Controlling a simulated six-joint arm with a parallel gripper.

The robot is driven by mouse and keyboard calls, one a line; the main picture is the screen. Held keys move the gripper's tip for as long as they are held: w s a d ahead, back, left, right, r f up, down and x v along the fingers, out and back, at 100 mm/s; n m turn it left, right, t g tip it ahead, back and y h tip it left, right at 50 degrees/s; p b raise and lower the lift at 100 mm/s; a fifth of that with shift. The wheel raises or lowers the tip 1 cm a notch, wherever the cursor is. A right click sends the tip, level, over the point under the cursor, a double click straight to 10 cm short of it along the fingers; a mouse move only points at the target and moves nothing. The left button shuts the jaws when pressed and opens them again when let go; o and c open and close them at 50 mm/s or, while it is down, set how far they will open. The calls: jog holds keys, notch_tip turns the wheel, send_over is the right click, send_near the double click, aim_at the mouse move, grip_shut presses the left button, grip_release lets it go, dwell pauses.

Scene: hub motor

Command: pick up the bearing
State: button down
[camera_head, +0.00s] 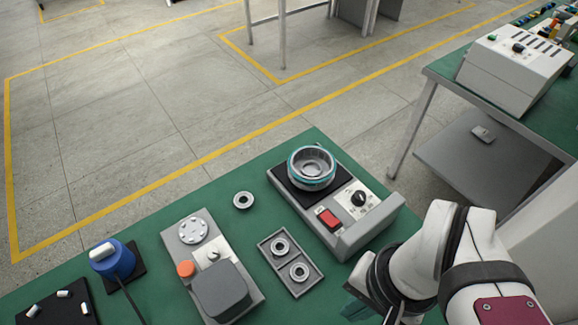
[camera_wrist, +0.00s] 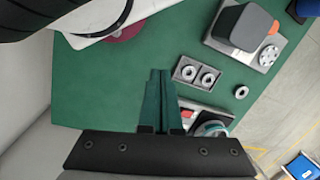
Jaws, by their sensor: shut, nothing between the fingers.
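Several ring-shaped metal bearings are in view. A loose bearing (camera_head: 243,200) lies flat on the green table; it also shows in the wrist view (camera_wrist: 241,92). Two more, a far bearing (camera_head: 281,246) and a near bearing (camera_head: 299,272), sit in the compartments of a grey tray (camera_head: 311,287). The wrist view shows these tray bearings too (camera_wrist: 188,72) (camera_wrist: 208,79). My gripper (camera_wrist: 160,72) has its dark green fingers together and empty. It is apart from all the bearings, to the right of the tray in the head view, where the arm partly hides it.
A heater-like unit (camera_head: 345,232) with a teal-rimmed metal housing (camera_head: 312,167), red switch and black knob stands right of the loose bearing. A grey press-like device (camera_head: 220,290) stands left of the tray. A blue cylinder (camera_head: 114,262) is farther left. Bare table surrounds the loose bearing.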

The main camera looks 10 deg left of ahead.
jog(key=c, duration=0.7)
grip_release()
jog(key=n+h, duration=0.5)
jog(key=n, duration=1.3)
send_over(283, 248)
jog(key=s+d, duration=0.4)
jog(key=s, duration=0.2)
jog(key=f, duration=0.2)
jog(key=a+f+n+t, duration=0.1)
jog(key=a+n, duration=0.2)
jog(key=a, duration=0.1)
jog(key=w+a+f+n+h, duration=0.1)
jog(key=a+f+n, duration=0.1)
jog(key=a+n, duration=0.1)
jog(key=w+a+f+n+t+h, duration=0.1)
jog(key=a+f+n, duration=0.1)
jog(key=a+n, duration=0.2)
jog(key=shift+w+a+t, duration=0.25)
jog(key=shift+a+t, duration=0.05)
jog(key=shift+a, duration=0.6)
jog(key=x, duration=1.5)
jog(key=shift+s+d+f, duration=0.15)
jog(key=shift+d+f, duration=0.15)
jog(key=shift+f, duration=0.05)
